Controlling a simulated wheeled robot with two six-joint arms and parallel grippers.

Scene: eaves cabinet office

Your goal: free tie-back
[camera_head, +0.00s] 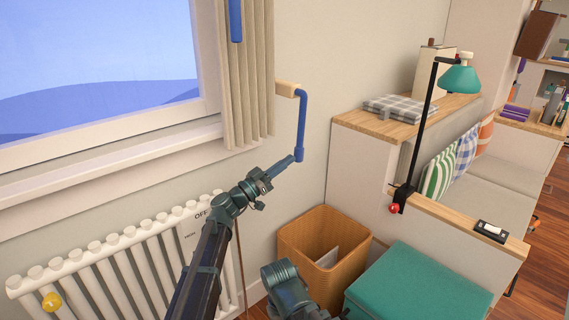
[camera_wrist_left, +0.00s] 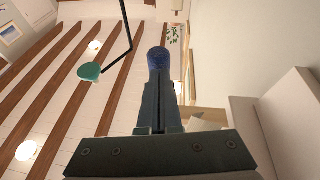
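The blue tie-back (camera_head: 302,118) hangs from a light wooden peg (camera_head: 288,89) on the wall at the right edge of the beige curtain (camera_head: 247,85). Its upper end is over the peg and its lower end hangs down to my left gripper (camera_head: 287,164). The left fingers look closed together on that lower end. In the left wrist view a rounded blue end (camera_wrist_left: 158,58) shows at the tips of the closed fingers (camera_wrist_left: 159,105). Part of my right arm shows at the bottom of the head view, but its fingers do not.
A radiator (camera_head: 120,262) stands below the window at left. A wicker bin (camera_head: 325,250) and a green-topped seat (camera_head: 418,290) stand below right. A cabinet with a green lamp (camera_head: 460,78) is farther right. Another blue strip (camera_head: 235,20) lies against the upper curtain.

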